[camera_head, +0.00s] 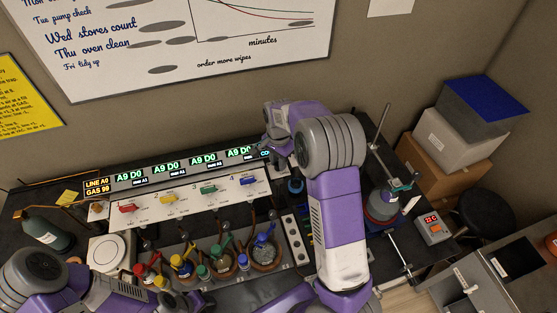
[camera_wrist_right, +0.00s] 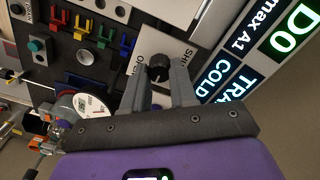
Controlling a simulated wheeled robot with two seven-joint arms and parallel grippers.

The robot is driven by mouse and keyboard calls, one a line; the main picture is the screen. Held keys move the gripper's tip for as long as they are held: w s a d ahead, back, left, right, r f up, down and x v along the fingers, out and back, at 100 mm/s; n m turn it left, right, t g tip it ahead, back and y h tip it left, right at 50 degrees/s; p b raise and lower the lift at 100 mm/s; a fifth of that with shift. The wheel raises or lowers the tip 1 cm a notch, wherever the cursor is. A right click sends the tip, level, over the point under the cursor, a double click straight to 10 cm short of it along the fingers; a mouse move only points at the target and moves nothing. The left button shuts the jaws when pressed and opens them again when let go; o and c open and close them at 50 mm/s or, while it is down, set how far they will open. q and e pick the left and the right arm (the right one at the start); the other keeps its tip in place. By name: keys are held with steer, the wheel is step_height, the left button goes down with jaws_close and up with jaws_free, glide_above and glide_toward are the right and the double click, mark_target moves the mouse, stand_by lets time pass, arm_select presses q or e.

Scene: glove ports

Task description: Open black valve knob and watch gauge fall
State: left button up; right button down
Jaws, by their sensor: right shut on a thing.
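The black valve knob (camera_wrist_right: 158,68) shows in the right wrist view, in front of a white plate (camera_wrist_right: 150,45) with partly covered lettering, "SHU…" and "OP…". My right gripper (camera_wrist_right: 160,84) is shut on the knob, one grey finger on each side. A round white-faced dial (camera_wrist_right: 92,104), apparently the gauge, is left of the fingers; its needle is too small to read. In the head view my right arm hides the knob and dial. Of my left arm, only purple and grey links show at the lower left; its gripper is not visible.
A white panel with coloured valve handles (camera_head: 168,200) and lit displays (camera_head: 185,165) runs left of my right arm. Coloured-top flasks (camera_head: 223,262) stand before it. A clamp-held vessel (camera_head: 382,203) and a red-display box (camera_head: 432,226) are to the right.

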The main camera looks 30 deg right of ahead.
steer(key=shift+r, duration=0.1)
stand_by(0.3)
steer(key=c, duration=0.9)
jaws_free()
